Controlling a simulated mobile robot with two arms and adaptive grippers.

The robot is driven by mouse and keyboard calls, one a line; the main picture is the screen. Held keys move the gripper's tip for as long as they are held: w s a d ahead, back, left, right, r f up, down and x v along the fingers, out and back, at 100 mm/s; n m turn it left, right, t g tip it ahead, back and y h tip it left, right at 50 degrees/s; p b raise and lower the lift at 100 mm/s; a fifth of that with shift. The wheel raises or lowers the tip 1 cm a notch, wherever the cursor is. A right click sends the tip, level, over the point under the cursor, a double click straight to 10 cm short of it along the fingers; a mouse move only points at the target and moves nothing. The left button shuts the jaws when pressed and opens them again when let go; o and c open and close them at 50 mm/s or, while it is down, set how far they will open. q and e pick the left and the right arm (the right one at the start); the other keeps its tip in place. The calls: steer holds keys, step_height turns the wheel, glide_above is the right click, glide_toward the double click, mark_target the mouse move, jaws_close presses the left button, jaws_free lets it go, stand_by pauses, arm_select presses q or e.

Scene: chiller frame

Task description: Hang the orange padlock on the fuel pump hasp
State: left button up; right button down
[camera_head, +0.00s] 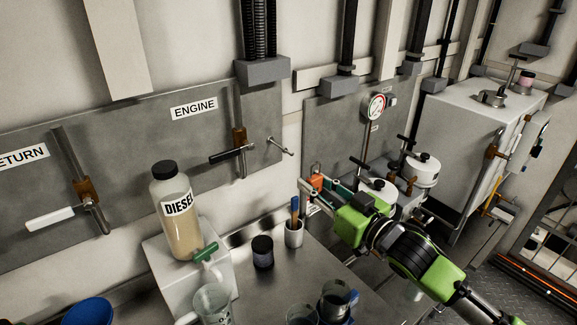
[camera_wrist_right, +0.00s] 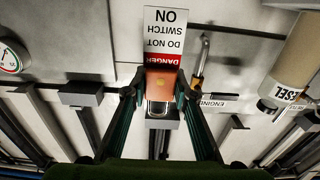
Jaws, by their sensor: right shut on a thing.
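The orange padlock (camera_head: 316,182) is held between the fingers of my right gripper (camera_head: 313,189), in front of the grey wall panel. In the right wrist view the padlock (camera_wrist_right: 160,82) sits between both fingertips, its metal shackle (camera_wrist_right: 158,109) below its body in the picture. A white and red "DANGER DO NOT SWITCH ON" tag (camera_wrist_right: 163,35) shows upside down beside the padlock's body. I cannot pick out the fuel pump hasp with certainty. My left gripper is not in view.
A diesel bottle (camera_head: 180,215) stands on a white block left of my right gripper. A cup with brushes (camera_head: 294,234) and a dark jar (camera_head: 263,252) stand on the metal bench (camera_head: 322,262). White canisters (camera_head: 421,168) and a pressure gauge (camera_head: 376,107) are close to my right arm.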

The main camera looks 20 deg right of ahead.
steer(key=f+p+x, duration=0.1)
steer(key=p+x, duration=0.2)
steer(key=x, duration=0.7)
steer(key=shift+f, duration=0.1)
steer(key=shift+f, duration=0.1)
steer(key=c, duration=1.7)
jaws_free()
steer(key=shift+f, duration=0.1)
